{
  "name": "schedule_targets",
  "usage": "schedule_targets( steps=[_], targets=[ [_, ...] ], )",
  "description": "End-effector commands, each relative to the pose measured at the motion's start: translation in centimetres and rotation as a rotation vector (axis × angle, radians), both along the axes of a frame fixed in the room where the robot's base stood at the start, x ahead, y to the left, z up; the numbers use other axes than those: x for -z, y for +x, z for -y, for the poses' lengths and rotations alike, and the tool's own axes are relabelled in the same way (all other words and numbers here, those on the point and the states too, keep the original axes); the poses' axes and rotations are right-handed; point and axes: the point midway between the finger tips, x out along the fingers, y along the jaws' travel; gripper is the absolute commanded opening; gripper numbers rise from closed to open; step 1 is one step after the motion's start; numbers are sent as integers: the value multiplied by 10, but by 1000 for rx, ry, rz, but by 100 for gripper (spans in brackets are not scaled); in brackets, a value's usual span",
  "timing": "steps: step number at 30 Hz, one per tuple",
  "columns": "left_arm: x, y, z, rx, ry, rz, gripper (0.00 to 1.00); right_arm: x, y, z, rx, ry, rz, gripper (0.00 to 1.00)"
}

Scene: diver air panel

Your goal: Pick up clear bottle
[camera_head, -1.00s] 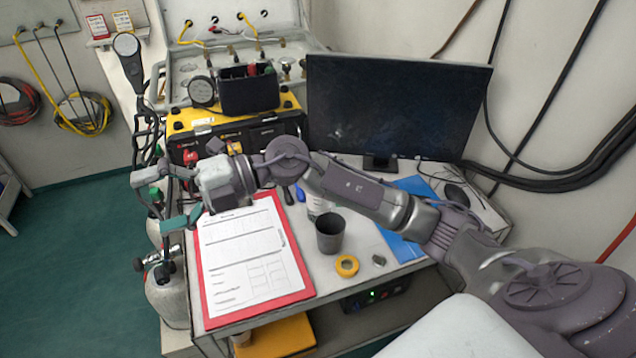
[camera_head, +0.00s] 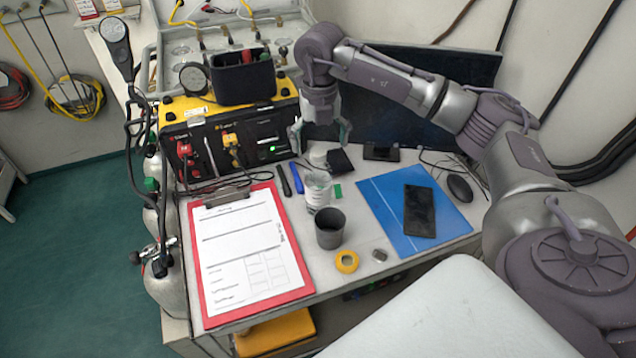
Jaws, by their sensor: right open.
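The clear bottle (camera_head: 317,191) stands upright on the desk, behind the dark grey cup (camera_head: 330,229) and right of the clipboard. Its upper part lies close below my right gripper. My right gripper (camera_head: 320,142) points down with its fingers spread, over the back of the desk in front of the monitor. It is open and holds nothing that I can see. Whether a finger touches anything behind the bottle cannot be told. My left gripper is not in view.
The red clipboard (camera_head: 208,290) lies on the left of the desk. A blue folder (camera_head: 384,208) with a black phone (camera_head: 419,211) lies on the right. A yellow tape roll (camera_head: 346,261) is near the front edge. The yellow-black air panel (camera_head: 222,150) and the monitor (camera_head: 410,125) stand behind.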

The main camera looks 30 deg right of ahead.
Motion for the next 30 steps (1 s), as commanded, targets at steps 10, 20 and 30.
schedule_targets(
  steps=[10,20,30],
  targets=[
    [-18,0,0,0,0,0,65,30,-4,-4,-3,1,-5,95],
    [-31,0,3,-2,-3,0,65,67,-5,-7,-3,2,1,95],
    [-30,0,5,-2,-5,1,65,68,-4,-7,-3,2,2,70]
  ],
)
